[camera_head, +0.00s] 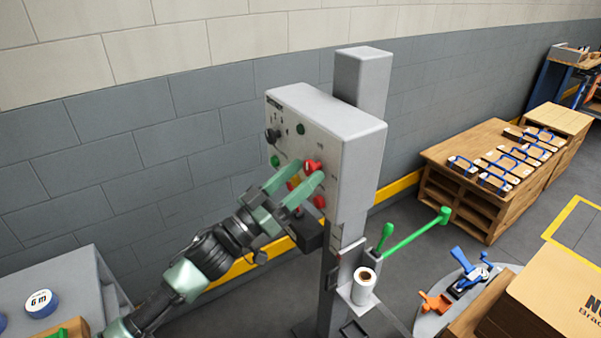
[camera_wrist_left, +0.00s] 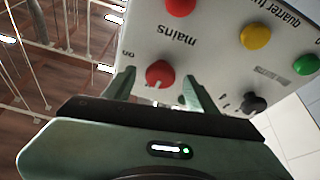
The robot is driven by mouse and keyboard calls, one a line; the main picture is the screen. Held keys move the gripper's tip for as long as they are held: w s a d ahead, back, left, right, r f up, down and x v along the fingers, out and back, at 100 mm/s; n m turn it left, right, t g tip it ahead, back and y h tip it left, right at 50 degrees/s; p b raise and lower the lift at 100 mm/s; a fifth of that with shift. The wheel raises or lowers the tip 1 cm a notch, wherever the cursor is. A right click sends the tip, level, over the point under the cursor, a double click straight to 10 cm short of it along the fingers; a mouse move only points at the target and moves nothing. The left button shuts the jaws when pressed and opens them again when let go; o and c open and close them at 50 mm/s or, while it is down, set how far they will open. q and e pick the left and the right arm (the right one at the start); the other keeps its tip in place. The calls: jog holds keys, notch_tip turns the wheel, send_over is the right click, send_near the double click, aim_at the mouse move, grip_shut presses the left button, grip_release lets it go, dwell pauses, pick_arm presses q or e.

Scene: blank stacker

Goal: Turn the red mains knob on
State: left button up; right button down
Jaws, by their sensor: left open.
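The red mains knob (camera_wrist_left: 160,73) is on the face of a light grey control box (camera_head: 355,165), beside the printed word "mains". A pale mark shows on the knob's edge, and the word "on" is printed to its left in the left wrist view. My left gripper (camera_head: 311,171) is open at the box face. Its two green fingers stand either side of the red knob, which also shows between the fingertips in the head view (camera_head: 312,164). I cannot tell whether the fingers touch the knob. My right gripper is not in view.
A red button (camera_wrist_left: 180,7), a yellow button (camera_wrist_left: 255,35), a green button (camera_wrist_left: 306,64) and a black knob (camera_wrist_left: 255,103) share the panel.

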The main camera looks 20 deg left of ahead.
pick_arm(q)
jog(key=c, duration=1.2)
grip_shut()
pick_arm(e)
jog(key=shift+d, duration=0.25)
